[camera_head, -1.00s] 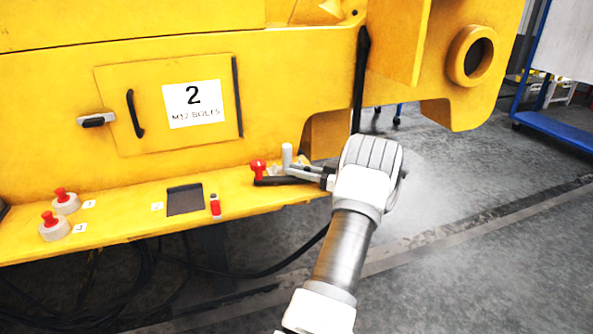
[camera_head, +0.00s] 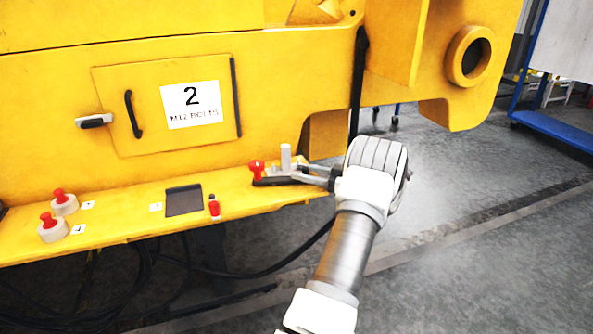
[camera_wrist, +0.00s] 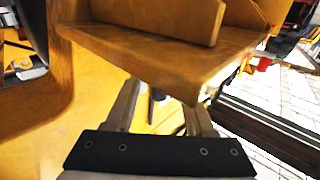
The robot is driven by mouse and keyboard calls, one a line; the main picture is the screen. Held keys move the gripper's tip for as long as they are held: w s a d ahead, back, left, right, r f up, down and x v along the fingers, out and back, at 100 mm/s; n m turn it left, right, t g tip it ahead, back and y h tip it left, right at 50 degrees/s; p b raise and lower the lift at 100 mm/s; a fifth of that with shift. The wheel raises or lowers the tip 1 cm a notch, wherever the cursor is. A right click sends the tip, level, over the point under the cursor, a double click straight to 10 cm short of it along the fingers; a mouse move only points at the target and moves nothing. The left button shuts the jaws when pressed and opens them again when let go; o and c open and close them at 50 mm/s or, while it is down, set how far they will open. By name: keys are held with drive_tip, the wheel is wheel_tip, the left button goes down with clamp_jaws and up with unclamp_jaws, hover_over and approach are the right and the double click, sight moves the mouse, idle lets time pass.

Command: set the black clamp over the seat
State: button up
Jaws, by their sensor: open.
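A low black clamp-like piece with a red knob (camera_head: 257,167) lies on the right part of the yellow ledge. A pale grey upright post (camera_head: 286,157) stands beside it. My gripper (camera_head: 303,172) reaches in from the right, its fingers low over the ledge close to the post and black piece. Whether they touch is unclear. In the wrist view my gripper (camera_wrist: 160,108) has its fingers apart, with a small dark part (camera_wrist: 157,94) visible between them. I cannot tell the seat for certain; a dark square plate (camera_head: 184,200) lies further left on the ledge.
The yellow machine body with a hatch (camera_head: 165,105) marked 2 rises behind the ledge. Two grey discs with red knobs (camera_head: 64,203) (camera_head: 53,228) and a small red piece (camera_head: 214,205) occupy the ledge. Cables hang below. Open floor (camera_head: 480,200) lies to the right.

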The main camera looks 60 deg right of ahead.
drive_tip(key=s+d+p, duration=0.1)
drive_tip(key=s, duration=1.3)
drive_tip(key=shift+s+d, duration=0.3)
drive_tip(key=shift+d, duration=0.1)
